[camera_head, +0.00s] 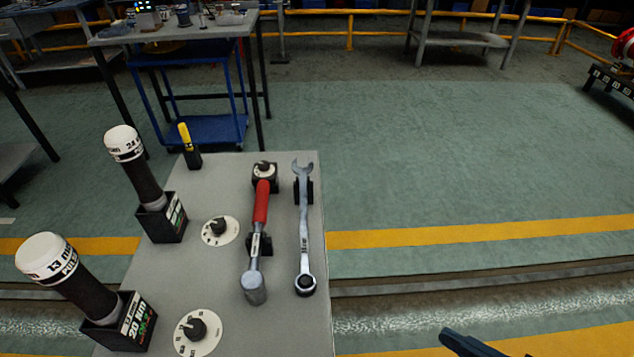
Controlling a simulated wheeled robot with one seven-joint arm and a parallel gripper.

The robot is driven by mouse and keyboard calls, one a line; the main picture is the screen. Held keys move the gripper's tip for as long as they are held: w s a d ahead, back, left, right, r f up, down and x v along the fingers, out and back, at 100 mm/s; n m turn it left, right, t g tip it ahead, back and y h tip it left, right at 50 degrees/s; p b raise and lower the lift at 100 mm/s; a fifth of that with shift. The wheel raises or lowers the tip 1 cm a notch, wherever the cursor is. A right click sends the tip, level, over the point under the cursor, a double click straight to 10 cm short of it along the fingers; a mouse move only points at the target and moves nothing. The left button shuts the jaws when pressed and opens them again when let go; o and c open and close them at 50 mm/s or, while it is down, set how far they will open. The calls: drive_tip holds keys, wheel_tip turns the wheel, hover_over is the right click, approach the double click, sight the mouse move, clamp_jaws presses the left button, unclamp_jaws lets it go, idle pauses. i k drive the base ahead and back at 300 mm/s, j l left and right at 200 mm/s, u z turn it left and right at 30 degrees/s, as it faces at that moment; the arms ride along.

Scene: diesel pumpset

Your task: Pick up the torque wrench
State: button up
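A tool with a red handle and a silver shaft, which looks like the torque wrench (260,217), lies lengthwise on the grey table top (195,265). Its round metal head points toward me, and a black holder sits around its shaft. To its right lies a silver combination spanner (304,230), with its open jaw at the far end and its ring end toward me. A dark part of my gripper (470,343) shows at the bottom edge, right of the table and apart from both tools. The rest of it is out of frame, so its opening is hidden.
Two white-capped black tools stand in holders (166,220) (122,325) on the table's left. Two dials (219,230) (198,332) and a yellow-black item (188,145) are also there. The floor (450,160) right of the table is clear. A blue trolley (205,130) stands behind.

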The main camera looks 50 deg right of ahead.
sight(252, 281)
drive_tip(key=z, duration=0.1)
drive_tip(key=k+l+u, duration=0.15)
drive_tip(key=l+u, duration=0.15)
drive_tip(key=k+l+u, duration=0.2)
drive_tip(key=l+u, duration=0.15)
drive_tip(key=k+l+u, duration=0.3)
drive_tip(key=l, duration=0.15)
